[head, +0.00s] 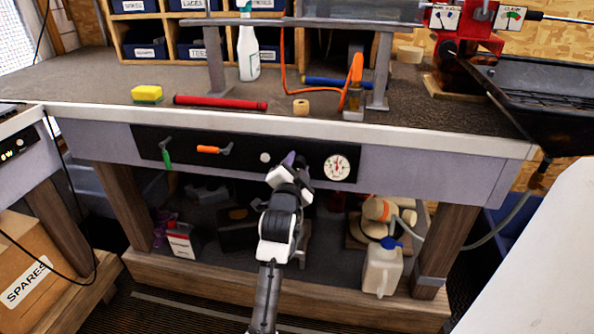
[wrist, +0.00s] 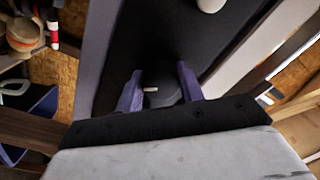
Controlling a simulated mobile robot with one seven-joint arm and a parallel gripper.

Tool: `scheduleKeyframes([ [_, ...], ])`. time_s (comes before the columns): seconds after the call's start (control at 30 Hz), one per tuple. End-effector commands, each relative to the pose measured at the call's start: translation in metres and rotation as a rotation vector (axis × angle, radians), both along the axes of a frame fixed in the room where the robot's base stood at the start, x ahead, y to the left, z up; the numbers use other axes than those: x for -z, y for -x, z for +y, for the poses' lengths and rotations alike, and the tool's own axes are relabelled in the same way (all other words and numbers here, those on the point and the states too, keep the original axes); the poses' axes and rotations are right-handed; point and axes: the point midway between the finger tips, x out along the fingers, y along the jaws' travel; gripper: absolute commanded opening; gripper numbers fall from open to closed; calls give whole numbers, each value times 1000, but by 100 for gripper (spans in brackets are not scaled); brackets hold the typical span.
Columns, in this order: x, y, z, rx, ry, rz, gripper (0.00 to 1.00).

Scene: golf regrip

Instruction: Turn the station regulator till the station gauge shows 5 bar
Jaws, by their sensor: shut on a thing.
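The station gauge (head: 337,168) is a round white dial at the right end of the black panel under the bench top. Its needle seems to point roughly upward, but the numbers are too small to read. My gripper (head: 290,160) is at the panel, just left of the gauge. In the wrist view its two purple fingers (wrist: 159,82) are closed on either side of the regulator (wrist: 160,95), a dark round knob with a short white mark. In the head view my gripper hides the knob.
A white button (head: 265,157) sits left of my gripper on the panel (head: 240,165). An orange-handled valve (head: 210,149) and a green-handled one (head: 166,153) are farther left. Below, a shelf holds a white jug (head: 382,270) and a small air unit (head: 380,210).

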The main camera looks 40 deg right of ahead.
Motion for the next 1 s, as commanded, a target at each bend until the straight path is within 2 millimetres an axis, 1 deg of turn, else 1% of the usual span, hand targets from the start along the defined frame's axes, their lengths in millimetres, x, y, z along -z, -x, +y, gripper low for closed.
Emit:
scheduleKeyframes([
  [0.2,0,0,0,0,-35,-40,15],
  [0.67,0,0,0,0,-42,-49,15],
  [0.7,0,0,0,0,-42,-49,40],
  [0.83,0,0,0,0,-42,-49,57],
  [0.87,0,0,0,0,-42,-49,59],
  [1.0,0,0,0,0,-41,-48,59],
])
